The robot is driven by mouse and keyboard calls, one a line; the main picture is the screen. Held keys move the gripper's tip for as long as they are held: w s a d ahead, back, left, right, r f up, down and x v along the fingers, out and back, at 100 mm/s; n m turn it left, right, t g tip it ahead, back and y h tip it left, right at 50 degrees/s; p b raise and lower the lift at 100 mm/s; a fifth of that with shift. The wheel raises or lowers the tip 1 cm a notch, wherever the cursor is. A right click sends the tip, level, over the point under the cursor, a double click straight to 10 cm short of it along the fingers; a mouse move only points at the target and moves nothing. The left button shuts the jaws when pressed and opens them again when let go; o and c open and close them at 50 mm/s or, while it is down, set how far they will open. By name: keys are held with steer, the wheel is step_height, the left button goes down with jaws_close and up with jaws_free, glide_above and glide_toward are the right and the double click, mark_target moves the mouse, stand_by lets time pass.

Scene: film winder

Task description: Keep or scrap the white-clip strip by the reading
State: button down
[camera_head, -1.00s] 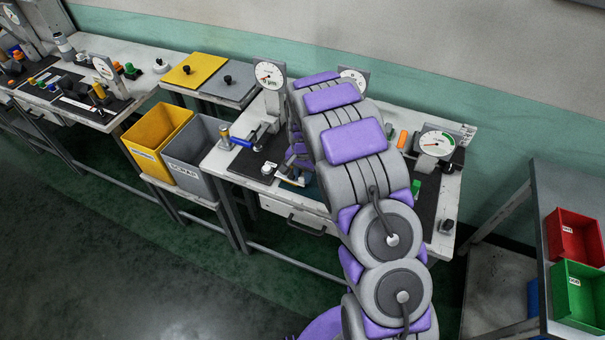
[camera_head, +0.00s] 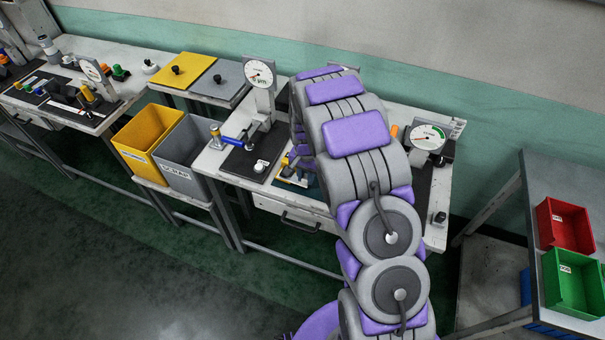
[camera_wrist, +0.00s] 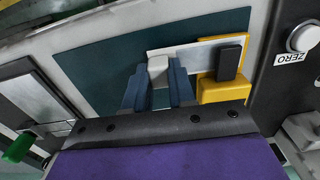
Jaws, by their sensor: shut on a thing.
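My gripper (camera_wrist: 158,88) has its two blue fingers shut on the white clip (camera_wrist: 157,66) at the left end of a pale strip (camera_wrist: 190,53). The strip's right part lies at a yellow block (camera_wrist: 223,90), under a dark piece (camera_wrist: 229,62). A teal mat (camera_wrist: 95,65) is beneath. In the head view my arm hides most of this spot; a bit of yellow (camera_head: 291,182) shows beside the gripper. A dial gauge (camera_head: 259,73) stands behind to the left; its reading is too small to tell. A yellow bin (camera_head: 137,154) and a grey bin (camera_head: 176,170) labelled SCRAP stand left of the bench.
A white button labelled ZERO (camera_wrist: 304,37) is close to the right of the strip. A blue-handled device (camera_head: 233,141) and another dial (camera_head: 428,137) flank my arm. Red (camera_head: 562,226) and green (camera_head: 575,290) trays sit on the right table. Floor at left is clear.

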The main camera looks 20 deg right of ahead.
steer(key=shift+s+d, duration=0.65)
steer(key=shift+d, duration=0.2)
steer(key=shift+s+d, duration=0.65)
steer(key=shift+d, duration=0.2)
steer(key=shift+r, duration=0.15)
steer(key=shift+r+p, duration=1.25)
steer(key=shift+r, duration=1.65)
